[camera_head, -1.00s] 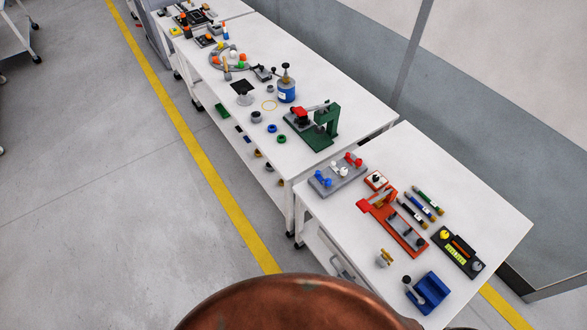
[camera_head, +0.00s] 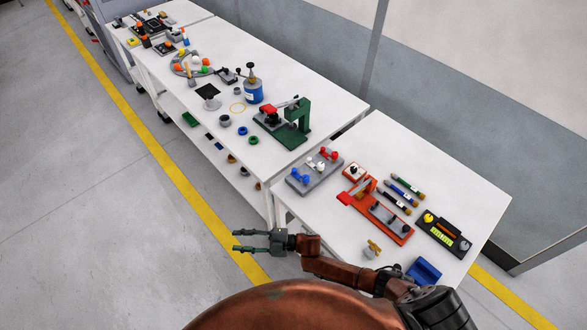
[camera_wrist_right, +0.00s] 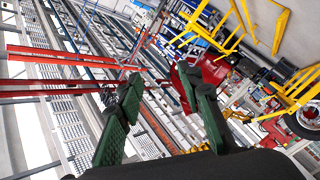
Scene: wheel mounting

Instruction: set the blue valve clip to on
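The blue valve clip (camera_head: 300,176) sits at the left end of a grey plate (camera_head: 318,177) on the near table. A white clip (camera_head: 316,164) and a red clip (camera_head: 330,153) stand beside it on the same plate. The clip's exact setting is too small to tell. My right gripper (camera_head: 236,240) is open and empty, off the table's left edge and apart from the plate. Its two spread fingers also show in the right wrist view (camera_wrist_right: 166,90), with nothing between them. My left gripper is not in view.
On the near table are an orange fixture (camera_head: 378,213), several pens (camera_head: 403,194), a black box (camera_head: 443,237) and a blue block (camera_head: 424,271). The far table holds a green press (camera_head: 294,127) and a blue canister (camera_head: 253,92). The floor left of the tables is clear.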

